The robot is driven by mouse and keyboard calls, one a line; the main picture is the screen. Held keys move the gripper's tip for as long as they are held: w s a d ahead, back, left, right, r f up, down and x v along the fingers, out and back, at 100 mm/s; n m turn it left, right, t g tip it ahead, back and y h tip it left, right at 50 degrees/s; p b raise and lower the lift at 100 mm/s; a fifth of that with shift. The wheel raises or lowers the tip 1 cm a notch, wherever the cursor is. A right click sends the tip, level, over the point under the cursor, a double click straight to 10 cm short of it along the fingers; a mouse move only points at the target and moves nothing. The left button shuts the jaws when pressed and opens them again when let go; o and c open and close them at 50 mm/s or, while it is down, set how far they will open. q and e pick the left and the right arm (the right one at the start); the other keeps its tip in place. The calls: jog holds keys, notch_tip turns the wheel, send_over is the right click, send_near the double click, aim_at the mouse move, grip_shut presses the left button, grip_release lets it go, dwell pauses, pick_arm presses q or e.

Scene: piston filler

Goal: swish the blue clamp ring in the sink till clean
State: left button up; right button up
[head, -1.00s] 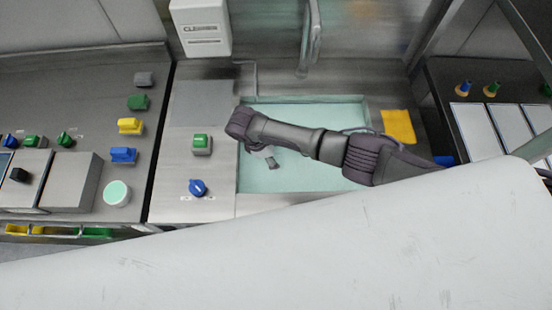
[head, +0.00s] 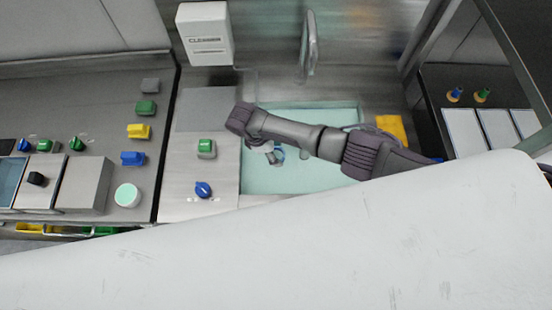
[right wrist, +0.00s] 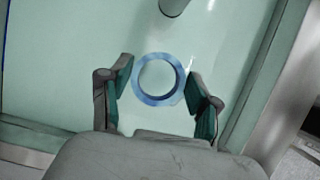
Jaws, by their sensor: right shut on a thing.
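The blue clamp ring (right wrist: 158,79) is between the fingertips of my right gripper (right wrist: 160,86), which is shut on it. The ring looks blue with paler, whitish patches. In the head view the ring (head: 278,155) shows as a small pale blue shape below my right wrist, over the left part of the sink (head: 310,178). The sink holds pale green water or has a pale green floor. I cannot tell how deep the ring sits. My left gripper is not in view.
A tap (head: 308,45) rises behind the sink, and a white cleaner box (head: 205,35) hangs on the wall. A yellow cloth (head: 392,127) lies right of the sink. A green-topped part (head: 206,148) and a blue knob (head: 203,189) stand on the left counter.

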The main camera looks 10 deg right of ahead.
notch_tip(320, 180, up, 4)
jog(key=p, duration=0.3)
jog(key=shift+r, duration=0.2)
dwell(1.0)
jog(key=shift+r, duration=2)
